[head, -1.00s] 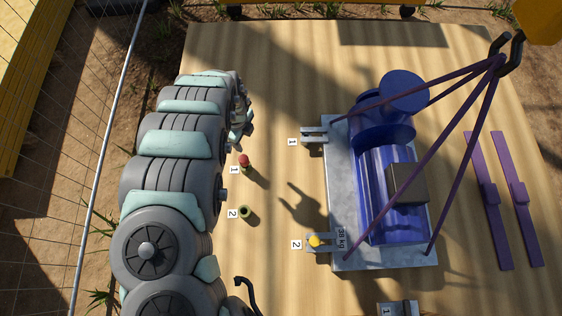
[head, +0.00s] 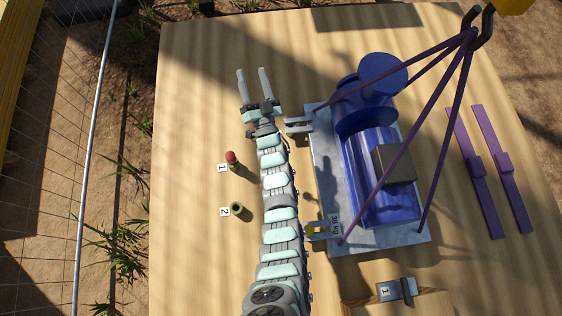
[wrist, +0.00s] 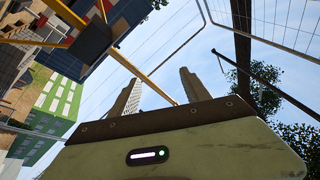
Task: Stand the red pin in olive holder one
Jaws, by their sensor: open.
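The red pin (head: 231,156) stands in the olive holder labelled 1 (head: 234,168) on the wooden table, left of my arm in the head view. Its red top shows; how deep it sits cannot be seen. The olive holder labelled 2 (head: 237,207) is just below it and looks empty. My gripper (head: 253,77) is open with nothing between its fingers. In the head view it is above and right of the red pin, well apart from it. In the wrist view the open fingers (wrist: 159,76) point at sky and buildings.
A blue machine on a grey slab (head: 322,160) with purple slings from a hook is close right of my arm. A bracket (head: 298,125) and a yellow piece (head: 311,229) are at its left edge. Purple bars (head: 485,165) lie far right. The table's upper left is clear.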

